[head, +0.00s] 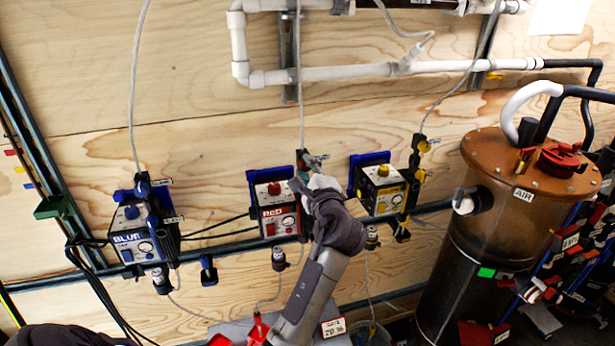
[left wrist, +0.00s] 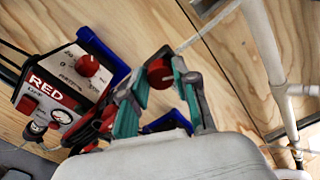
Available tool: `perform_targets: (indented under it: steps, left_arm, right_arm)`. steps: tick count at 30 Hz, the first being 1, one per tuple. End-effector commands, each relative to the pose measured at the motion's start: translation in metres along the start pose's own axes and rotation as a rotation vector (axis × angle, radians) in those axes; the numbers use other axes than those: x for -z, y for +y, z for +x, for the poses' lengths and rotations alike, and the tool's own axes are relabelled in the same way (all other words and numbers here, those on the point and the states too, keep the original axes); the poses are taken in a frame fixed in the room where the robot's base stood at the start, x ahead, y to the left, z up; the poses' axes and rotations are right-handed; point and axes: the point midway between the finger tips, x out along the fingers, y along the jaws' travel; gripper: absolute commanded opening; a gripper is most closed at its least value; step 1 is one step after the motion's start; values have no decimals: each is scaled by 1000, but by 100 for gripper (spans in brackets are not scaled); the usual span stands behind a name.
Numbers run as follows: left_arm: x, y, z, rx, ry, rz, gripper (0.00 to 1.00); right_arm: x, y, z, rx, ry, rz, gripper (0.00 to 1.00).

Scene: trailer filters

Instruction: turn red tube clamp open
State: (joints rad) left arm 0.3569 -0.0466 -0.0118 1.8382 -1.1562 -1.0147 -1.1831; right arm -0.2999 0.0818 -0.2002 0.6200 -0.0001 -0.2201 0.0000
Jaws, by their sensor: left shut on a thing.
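The RED control box (head: 277,210), with a white face and red knobs, is mounted on the plywood wall in the middle of the head view. It also shows at left in the left wrist view (left wrist: 50,90). My left gripper (head: 308,180) is just right of the box, at the clear tube's lower end. In the left wrist view its teal-padded fingers (left wrist: 162,82) are shut on the red tube clamp (left wrist: 160,73), one on each side of its round red knob. The tube runs up and right from there.
The BLUE box (head: 128,237) hangs to the left and the YELLOW box (head: 384,190) close to the right of my left gripper. White pipes (head: 330,73) run above. A brown-topped AIR tank (head: 530,170) stands at right. Bare plywood lies above the boxes.

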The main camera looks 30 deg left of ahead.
Motion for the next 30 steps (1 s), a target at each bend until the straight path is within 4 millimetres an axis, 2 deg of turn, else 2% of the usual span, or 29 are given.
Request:
perform_targets:
  steps: [3,15,30]
  left_arm:
    - [2,4,0,-2,0,-108,0]
    - [1,3,0,-2,1,-363,0]
    - [1,2,0,-4,0,-442,0]
  right_arm:
    - [-1,0,13,0,0,0,52]
    - [-3,-1,33,0,0,0,52]
    - [-3,-3,38,3,1,1,52]
